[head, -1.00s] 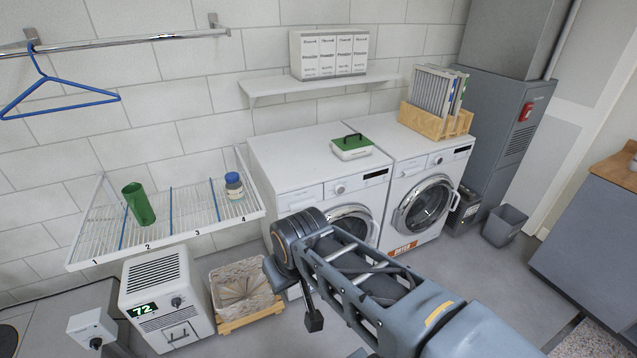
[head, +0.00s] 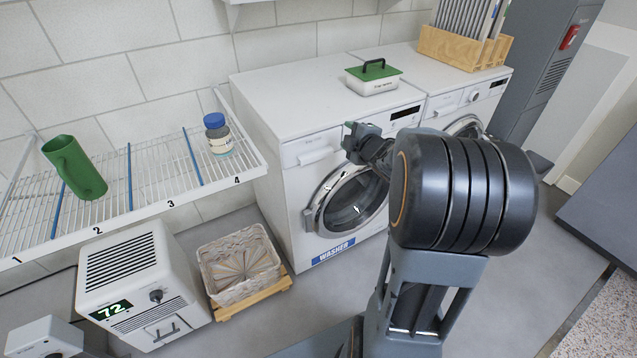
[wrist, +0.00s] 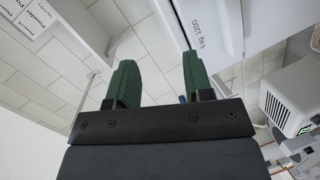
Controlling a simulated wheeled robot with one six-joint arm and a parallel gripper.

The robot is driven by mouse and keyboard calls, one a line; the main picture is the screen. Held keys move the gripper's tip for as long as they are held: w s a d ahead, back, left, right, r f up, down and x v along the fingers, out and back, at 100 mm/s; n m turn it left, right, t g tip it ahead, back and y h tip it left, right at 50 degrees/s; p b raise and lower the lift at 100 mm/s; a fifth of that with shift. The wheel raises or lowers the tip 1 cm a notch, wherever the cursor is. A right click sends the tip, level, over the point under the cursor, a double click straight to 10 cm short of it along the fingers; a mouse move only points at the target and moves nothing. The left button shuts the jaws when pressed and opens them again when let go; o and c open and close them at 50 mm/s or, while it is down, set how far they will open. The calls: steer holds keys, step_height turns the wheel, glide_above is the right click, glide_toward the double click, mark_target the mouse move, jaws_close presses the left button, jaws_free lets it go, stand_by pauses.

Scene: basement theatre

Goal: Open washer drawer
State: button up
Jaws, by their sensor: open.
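The white washer (head: 280,190) stands on the left of the two machines, with a blue WASHER label below its round door. Its drawer (head: 314,152) is at the upper left of the front, with a pale handle, and looks shut. My gripper (head: 347,136) is open and empty, just right of the drawer handle in the head view and in front of the washer's upper front. In the wrist view its two green fingers (wrist: 158,82) are spread apart. A white washer panel (wrist: 205,30) printed "8 kg 1200" lies just beyond them. I cannot tell whether the gripper touches anything.
A green-lidded box (head: 374,80) stands on the washer top. The dryer with a wooden rack (head: 462,48) is to the right. A wire shelf (head: 150,190) with a green jug and blue-capped jar juts out at left, above a heater (head: 140,285) and basket (head: 240,265).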

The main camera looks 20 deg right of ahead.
step_height(320, 180, down, 8)
steer(key=d+n+y+b, duration=0.2)
steer(key=n+y+b, duration=0.2)
steer(key=n, duration=0.1)
steer(key=n+y+b, duration=0.3)
steer(key=n+y, duration=0.1)
steer(key=y, duration=0.1)
glide_toward(318, 159)
steer(key=b+x, duration=0.2)
steer(key=x, duration=0.7)
steer(key=shift+w+a+r, duration=0.1)
steer(key=shift+w+r, duration=0.05)
steer(key=shift+c, duration=0.2)
jaws_close()
